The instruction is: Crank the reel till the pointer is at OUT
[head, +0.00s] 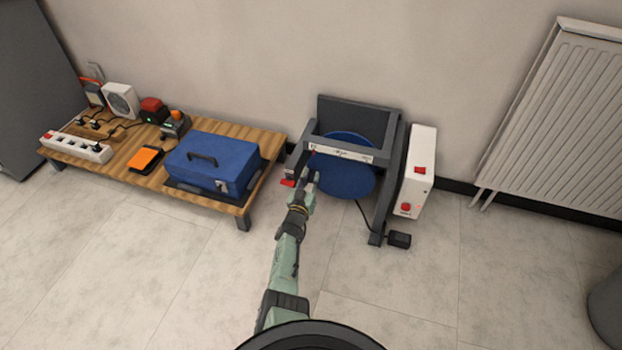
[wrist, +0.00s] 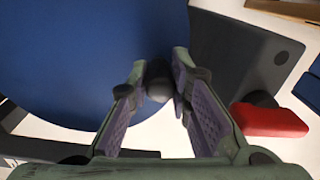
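The reel is a blue disc (head: 348,180) in a dark grey frame (head: 391,165) on the floor against the wall. A white scale strip (head: 343,152) runs across the frame, its lettering too small to read. A small red mark, apparently the pointer (head: 313,152), is near the strip's left end. My gripper (head: 309,178) is at the disc's left front. In the wrist view my gripper's fingers (wrist: 160,78) are closed around a dark round crank knob (wrist: 158,83) in front of the blue disc (wrist: 70,60). The crank arm is hidden.
A red lever (wrist: 270,120) sticks out at the frame's side, near my right finger; it also shows in the head view (head: 288,183). A white box (head: 416,175) with red buttons stands right of the frame. A low wooden table (head: 135,170) holds a blue case (head: 213,162).

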